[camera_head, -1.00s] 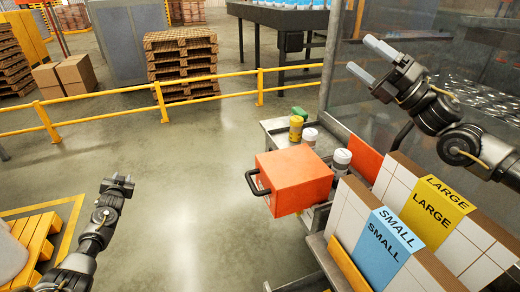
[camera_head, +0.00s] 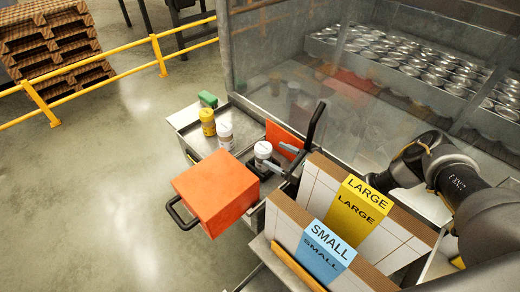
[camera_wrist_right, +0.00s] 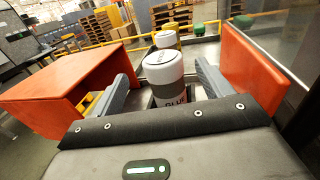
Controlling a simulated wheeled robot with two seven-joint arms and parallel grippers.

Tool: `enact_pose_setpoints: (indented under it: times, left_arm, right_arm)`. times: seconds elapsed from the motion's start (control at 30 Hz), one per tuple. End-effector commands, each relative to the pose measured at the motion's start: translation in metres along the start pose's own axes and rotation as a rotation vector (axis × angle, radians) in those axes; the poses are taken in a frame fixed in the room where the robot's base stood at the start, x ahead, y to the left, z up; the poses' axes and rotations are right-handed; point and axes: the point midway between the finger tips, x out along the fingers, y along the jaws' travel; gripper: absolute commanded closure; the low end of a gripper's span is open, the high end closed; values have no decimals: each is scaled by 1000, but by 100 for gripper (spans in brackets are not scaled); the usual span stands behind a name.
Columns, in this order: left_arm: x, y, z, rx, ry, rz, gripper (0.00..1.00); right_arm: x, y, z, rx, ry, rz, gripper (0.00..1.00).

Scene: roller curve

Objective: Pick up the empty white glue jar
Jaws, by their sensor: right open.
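A white jar (camera_head: 263,150) with a grey band stands on the metal cart, right of the orange box. In the right wrist view the jar (camera_wrist_right: 164,88) stands upright, with dark letters partly hidden low on its side. My right gripper (camera_head: 279,158) is open, its fingers to either side of this jar, with gaps showing in the wrist view (camera_wrist_right: 163,78). A second white jar (camera_head: 225,134) stands behind it, also in the wrist view (camera_wrist_right: 166,40). I cannot tell from the frames whether either jar is empty. My left gripper is out of view.
The orange box (camera_head: 214,190) with a black handle is left of the jar, and an orange panel (camera_head: 283,140) is close on its right. A yellow jar (camera_head: 207,121) and green object (camera_head: 208,99) stand farther back. SMALL and LARGE dividers (camera_head: 325,252) are in front.

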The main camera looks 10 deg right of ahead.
Motion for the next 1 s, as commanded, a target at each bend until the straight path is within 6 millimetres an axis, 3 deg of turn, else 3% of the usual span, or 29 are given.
enact_pose_setpoints:
  times: [0.27,0.4,0.73,1.0]
  left_arm:
    - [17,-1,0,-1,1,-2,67]
    - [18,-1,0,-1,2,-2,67]
    - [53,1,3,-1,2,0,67]
    - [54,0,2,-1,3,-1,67]
  right_arm:
    - [29,4,-2,-2,-4,15,22]
    - [32,3,-1,-1,-3,13,22]
    - [74,0,-2,-3,-3,14,22]
    - [81,-1,2,0,-1,10,22]
